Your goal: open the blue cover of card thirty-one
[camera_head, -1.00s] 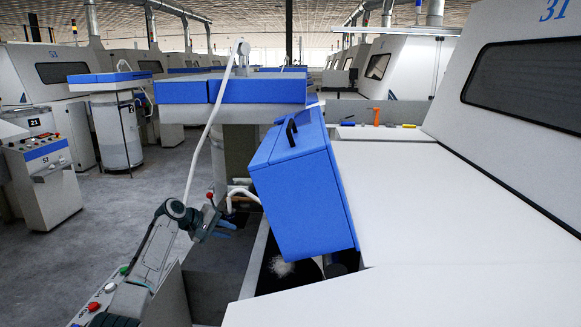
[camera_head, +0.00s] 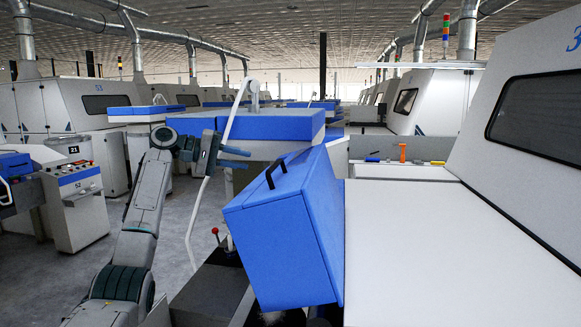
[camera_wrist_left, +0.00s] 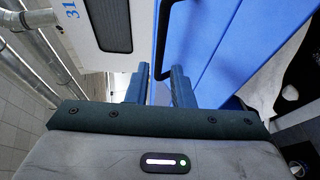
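The blue cover (camera_head: 285,235) of the card is tilted, with a dark gap below it and a black handle (camera_head: 275,173) on its upper face. The card's white body is on the right, its number cut off at the edge. In the left wrist view the number 31 (camera_wrist_left: 70,9) shows beside the blue cover (camera_wrist_left: 225,45). My left gripper (camera_head: 236,158) is left of the handle, apart from it in the head view, fingers spread and empty. In the wrist view the handle (camera_wrist_left: 162,45) lies ahead, its lower end lined up between the fingertips (camera_wrist_left: 158,75). My right gripper is not in view.
A blue-topped unit (camera_head: 272,125) with a white pipe stands behind the gripper. A red-knobbed lever (camera_head: 215,232) is low, left of the cover. Small tools, including an orange one (camera_head: 402,152), lie on a ledge behind the white panel. Floor is open on the left.

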